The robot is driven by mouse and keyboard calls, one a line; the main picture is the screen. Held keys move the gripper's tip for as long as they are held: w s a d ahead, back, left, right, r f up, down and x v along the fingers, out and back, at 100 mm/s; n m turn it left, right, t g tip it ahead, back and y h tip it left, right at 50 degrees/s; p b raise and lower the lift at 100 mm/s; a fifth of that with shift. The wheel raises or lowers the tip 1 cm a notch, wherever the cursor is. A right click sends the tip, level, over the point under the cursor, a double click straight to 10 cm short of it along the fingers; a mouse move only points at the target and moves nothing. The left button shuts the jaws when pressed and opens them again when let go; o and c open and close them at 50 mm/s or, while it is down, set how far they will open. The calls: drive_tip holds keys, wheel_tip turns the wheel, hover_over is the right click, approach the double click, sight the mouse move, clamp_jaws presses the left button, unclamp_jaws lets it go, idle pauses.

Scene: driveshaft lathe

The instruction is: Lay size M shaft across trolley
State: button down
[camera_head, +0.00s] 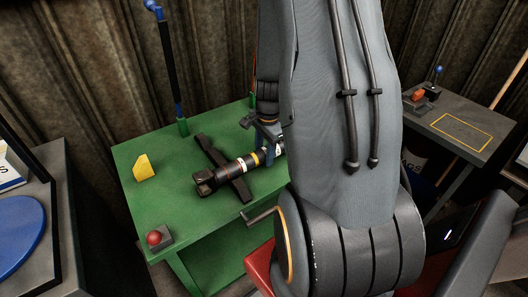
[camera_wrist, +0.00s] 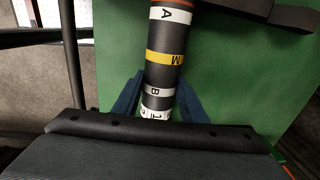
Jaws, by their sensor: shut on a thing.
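The size M shaft (camera_head: 232,171) is dark with white bands and a yellow band. It lies lengthwise over a dark crossbar (camera_head: 211,150) on a green table (camera_head: 195,235); I cannot tell whether it touches the bar. In the wrist view the shaft (camera_wrist: 166,40) shows an "A" label, a yellow "M" band and a "B" label. My gripper (camera_head: 270,148) is at the shaft's right end, partly hidden by my arm. In the wrist view my gripper (camera_wrist: 158,103) has blue fingers on both sides of the shaft, near the "B" band. I cannot make out a trolley for certain.
A yellow block (camera_head: 144,168) and a red button (camera_head: 155,238) are on the green table. A dark pole with a blue top (camera_head: 170,65) rises at its back. A grey table (camera_head: 462,128) is at the right. A blue disc (camera_head: 18,232) is at the left.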

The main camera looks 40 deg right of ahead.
drive_tip(key=c, duration=1.2)
unclamp_jaws()
drive_tip(key=shift+o, duration=0.9)
drive_tip(key=shift+s+r+b, duration=0.2)
drive_tip(key=shift+r, duration=1.75)
drive_tip(key=shift+s+r+b, duration=0.15)
drive_tip(key=shift+s+r, duration=0.05)
drive_tip(key=shift+r, duration=1.75)
drive_tip(key=s+a+r+n, duration=0.2)
drive_tip(key=s+a+n, duration=0.1)
drive_tip(key=a+n, duration=0.6)
drive_tip(key=s+a+r+n, duration=0.3)
drive_tip(key=a+n, duration=0.6)
drive_tip(key=a, duration=0.3)
drive_tip(key=shift+s+a+n, duration=0.4)
drive_tip(key=shift+s, duration=0.25)
